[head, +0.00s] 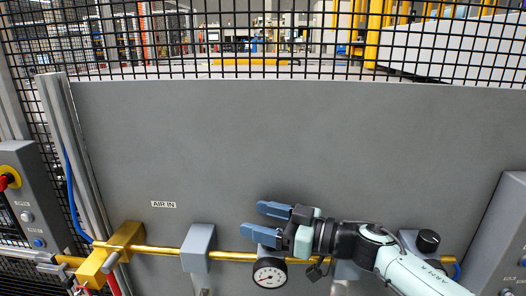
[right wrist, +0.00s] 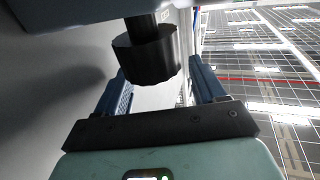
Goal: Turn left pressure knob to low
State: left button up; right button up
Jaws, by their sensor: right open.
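My right gripper (head: 254,220) comes in from the right in the head view, with its two blue fingers apart and pointing left. It is in front of the panel, just above a round pressure gauge (head: 269,273) on the brass pipe. In the right wrist view a black ridged knob (right wrist: 147,56) on a dark stem shows near the gap between the open fingers (right wrist: 160,85). I cannot tell whether they touch it. In the head view the left knob is mostly or wholly hidden by the gripper. Another black knob (head: 428,240) stands farther right, beside my right arm. My left gripper is out of view.
A grey panel (head: 300,140) with an "AIR IN" label (head: 163,204) stands behind the brass pipe (head: 160,250). A yellow valve block (head: 112,252) and a grey block (head: 198,248) sit to the left. Control boxes stand at the far left (head: 38,190) and far right (head: 505,235).

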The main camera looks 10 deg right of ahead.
notch_tip(320, 180, up, 17)
jog(key=shift+f, duration=0.1)
dwell(0.6)
